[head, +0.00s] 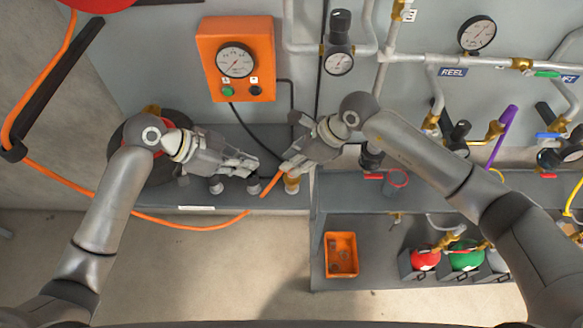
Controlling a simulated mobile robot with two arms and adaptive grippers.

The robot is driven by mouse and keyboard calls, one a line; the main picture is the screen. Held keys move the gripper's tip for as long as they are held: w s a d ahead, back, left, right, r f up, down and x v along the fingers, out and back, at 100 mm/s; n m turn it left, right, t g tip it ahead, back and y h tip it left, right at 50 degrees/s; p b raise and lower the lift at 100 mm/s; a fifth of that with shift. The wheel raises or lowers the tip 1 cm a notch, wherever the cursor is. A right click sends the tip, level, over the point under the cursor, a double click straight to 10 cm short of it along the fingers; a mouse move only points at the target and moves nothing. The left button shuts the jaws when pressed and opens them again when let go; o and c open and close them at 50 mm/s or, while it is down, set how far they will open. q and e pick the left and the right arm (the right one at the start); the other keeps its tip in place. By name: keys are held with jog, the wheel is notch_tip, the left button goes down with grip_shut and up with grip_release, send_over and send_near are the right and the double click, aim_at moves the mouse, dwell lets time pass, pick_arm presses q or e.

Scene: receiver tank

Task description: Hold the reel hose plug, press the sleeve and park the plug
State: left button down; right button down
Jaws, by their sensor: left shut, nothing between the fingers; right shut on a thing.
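The orange reel hose (190,226) runs down from the upper left, sags in front of the shelf and rises to my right gripper (291,167). That gripper is shut on the hose's plug end, which its fingers mostly hide. A brass fitting (292,184) stands just below these fingers; I cannot tell whether the plug touches it, and no sleeve can be made out clearly. My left gripper (251,166) is shut and empty, a little left of the right one, above the shelf. Short grey posts (215,186) stand on the shelf below it.
An orange gauge box (236,60) with buttons hangs on the wall above. Pipes, gauges and a REEL label (453,72) fill the right. An orange bin (341,254) and red and green items (466,258) sit on the lower shelf. The floor at front left is clear.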

pick_arm(q)
jog(key=shift+x, duration=4.85)
pick_arm(e)
jog(key=shift+d, duration=0.1)
pick_arm(q)
jog(key=shift+a+f, duration=0.15)
jog(key=shift+f, duration=1.1)
jog(key=shift+s+a+r, duration=0.1)
jog(key=shift+a+r, duration=0.3)
jog(key=shift+r, duration=0.25)
pick_arm(e)
jog(key=shift+f, duration=0.1)
pick_arm(q)
jog(key=r, duration=0.1)
jog(key=a+r, duration=0.1)
jog(key=r, duration=0.1)
jog(key=s+a+r, duration=0.1)
jog(key=shift+a+r, duration=0.2)
jog(key=shift+r, duration=0.05)
pick_arm(e)
jog(key=c, duration=1.2)
grip_release()
pick_arm(q)
jog(key=shift+w, duration=0.1)
